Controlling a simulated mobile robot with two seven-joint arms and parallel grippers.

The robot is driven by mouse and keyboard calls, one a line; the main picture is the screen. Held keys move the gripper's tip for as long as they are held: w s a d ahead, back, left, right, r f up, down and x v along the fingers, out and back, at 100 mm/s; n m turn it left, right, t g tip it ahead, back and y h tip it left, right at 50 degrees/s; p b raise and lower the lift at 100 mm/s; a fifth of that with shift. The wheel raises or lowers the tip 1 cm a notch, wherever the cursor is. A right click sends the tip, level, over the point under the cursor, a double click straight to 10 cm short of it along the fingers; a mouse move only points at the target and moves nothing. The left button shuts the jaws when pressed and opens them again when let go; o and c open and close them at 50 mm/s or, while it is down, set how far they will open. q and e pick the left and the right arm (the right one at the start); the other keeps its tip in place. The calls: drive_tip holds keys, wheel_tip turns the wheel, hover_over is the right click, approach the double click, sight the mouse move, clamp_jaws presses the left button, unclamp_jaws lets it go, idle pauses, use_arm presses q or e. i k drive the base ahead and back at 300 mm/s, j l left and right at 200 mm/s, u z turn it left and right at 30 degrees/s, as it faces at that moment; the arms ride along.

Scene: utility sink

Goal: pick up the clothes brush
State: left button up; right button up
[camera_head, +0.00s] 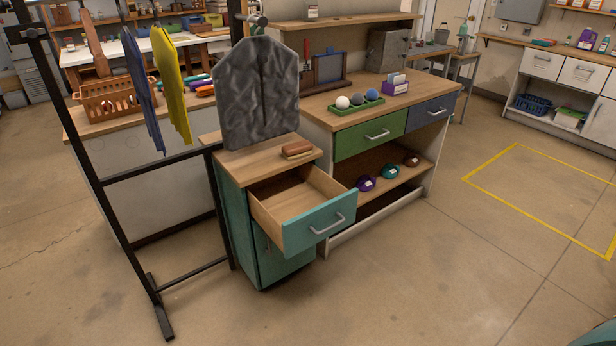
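A small brown block with a pale lower layer, which looks like the clothes brush (297,148), lies on the wooden top of the small teal cabinet (240,165). It is near the right edge of that top, in front of a grey garment-shaped piece (257,92). The cabinet's top drawer (318,222) is pulled open and looks empty in the part I can see. Neither of my grippers shows in the head view.
A black rack (110,180) with blue and yellow garments stands left of the cabinet. A workbench (330,105) with a green tray of balls stands behind right. The open drawer juts forward. Floor in front and right is clear.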

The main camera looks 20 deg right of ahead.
sight(302, 148)
drive_tip(key=i+l, duration=0.2)
drive_tip(key=l, duration=0.15)
drive_tip(key=i+l, duration=0.15)
drive_tip(key=l, duration=0.2)
drive_tip(key=i+l, duration=0.2)
drive_tip(key=i+l+u, duration=0.1)
drive_tip(key=l, duration=0.35)
drive_tip(key=i+l, duration=0.4)
drive_tip(key=l, duration=0.3)
drive_tip(key=i+l, duration=0.2)
drive_tip(key=l, duration=0.15)
drive_tip(key=u, duration=0.05)
